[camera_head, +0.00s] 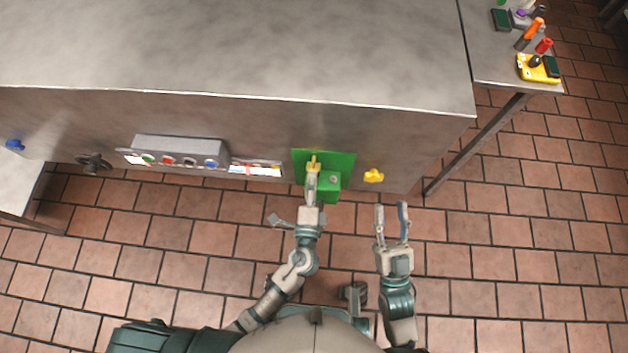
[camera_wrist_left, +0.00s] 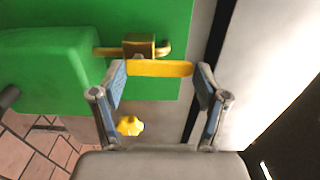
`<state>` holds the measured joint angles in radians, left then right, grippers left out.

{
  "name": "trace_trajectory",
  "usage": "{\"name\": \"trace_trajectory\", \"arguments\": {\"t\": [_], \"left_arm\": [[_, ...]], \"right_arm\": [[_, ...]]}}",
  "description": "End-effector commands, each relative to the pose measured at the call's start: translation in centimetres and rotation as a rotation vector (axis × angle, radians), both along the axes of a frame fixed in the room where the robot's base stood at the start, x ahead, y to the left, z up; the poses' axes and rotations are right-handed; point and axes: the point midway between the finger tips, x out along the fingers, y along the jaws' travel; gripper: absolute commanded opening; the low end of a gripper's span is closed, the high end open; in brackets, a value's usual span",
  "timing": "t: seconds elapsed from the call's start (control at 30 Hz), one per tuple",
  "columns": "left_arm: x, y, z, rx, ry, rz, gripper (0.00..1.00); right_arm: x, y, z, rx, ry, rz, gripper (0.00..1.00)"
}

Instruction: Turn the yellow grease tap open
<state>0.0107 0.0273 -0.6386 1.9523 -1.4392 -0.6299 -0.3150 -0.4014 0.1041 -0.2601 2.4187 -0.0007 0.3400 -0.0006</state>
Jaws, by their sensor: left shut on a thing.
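A yellow tap lever (camera_wrist_left: 160,68) sits by a brass valve body (camera_wrist_left: 138,45) in front of a green panel (camera_head: 340,160) on the metal counter's front. My left gripper (camera_head: 312,172) is at this lever; its fingers are at the two ends of the lever in the left wrist view (camera_wrist_left: 161,72), shut on it. In the head view the lever (camera_head: 313,160) is partly hidden by the gripper. A lobed yellow knob (camera_head: 373,176) is on the counter front, right of the panel; it also shows in the wrist view (camera_wrist_left: 130,126). My right gripper (camera_head: 391,212) is open and empty below that knob.
A green box (camera_head: 331,187) sticks out beside the left gripper. Left along the front are a control panel with several coloured buttons (camera_head: 180,150) and a dark handwheel (camera_head: 94,163). A side table (camera_head: 490,60) with small items stands at the upper right. Tiled floor lies open below.

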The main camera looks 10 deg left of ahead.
Motion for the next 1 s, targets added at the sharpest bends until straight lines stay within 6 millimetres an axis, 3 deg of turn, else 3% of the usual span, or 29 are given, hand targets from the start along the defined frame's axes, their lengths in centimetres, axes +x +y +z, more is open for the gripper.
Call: {"name": "trace_trajectory", "arguments": {"t": [0.53,0.57,0.67,1.0], "left_arm": [[0.27,0.46,0.14,-0.028,-0.003,0.009,0.39],[0.27,0.46,0.13,-0.028,-0.003,0.009,0.76],[0.23,0.41,0.1,-0.027,-0.002,0.008,0.99],[-0.1,0.17,0.07,-0.025,-0.001,0.003,0.99]], "right_arm": [[-0.32,-0.09,0.4,0.012,-0.035,-0.001,0.4],[-0.31,-0.1,0.39,0.012,-0.035,-0.001,0.4],[-0.31,-0.1,0.39,0.012,-0.035,-0.001,0.4],[-0.36,-0.08,0.35,0.011,-0.033,0.0,0.4]]}}
